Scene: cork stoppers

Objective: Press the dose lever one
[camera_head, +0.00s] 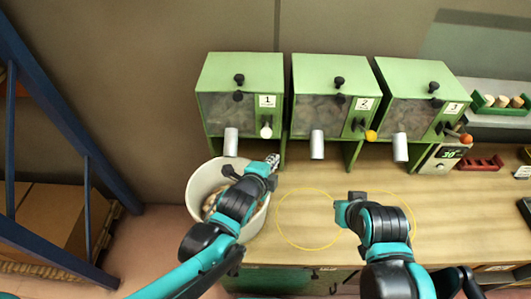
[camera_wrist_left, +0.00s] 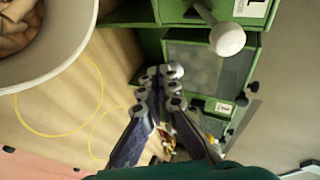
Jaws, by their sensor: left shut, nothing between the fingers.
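The dispenser marked 1 (camera_head: 240,75) is a green box with a dark clear front. Its dose lever (camera_head: 266,132) ends in a white ball, which shows large at the upper right of the left wrist view (camera_wrist_left: 227,39). My left gripper (camera_head: 272,162) is shut and empty, just below the white ball in the head view. In the left wrist view its fingertips (camera_wrist_left: 165,75) meet, apart from the ball. My right gripper (camera_head: 346,212) is low over the table, right of centre; its fingers are too unclear to judge.
A white bucket (camera_head: 194,189) holding corks stands under dispenser 1's spout, partly hidden by my left arm. Dispensers 2 (camera_head: 330,77) and 3 (camera_head: 418,80) stand to the right, with yellow and orange knobs. Yellow rings (camera_head: 279,222) mark the bare table. A blue rack (camera_head: 60,110) is at left.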

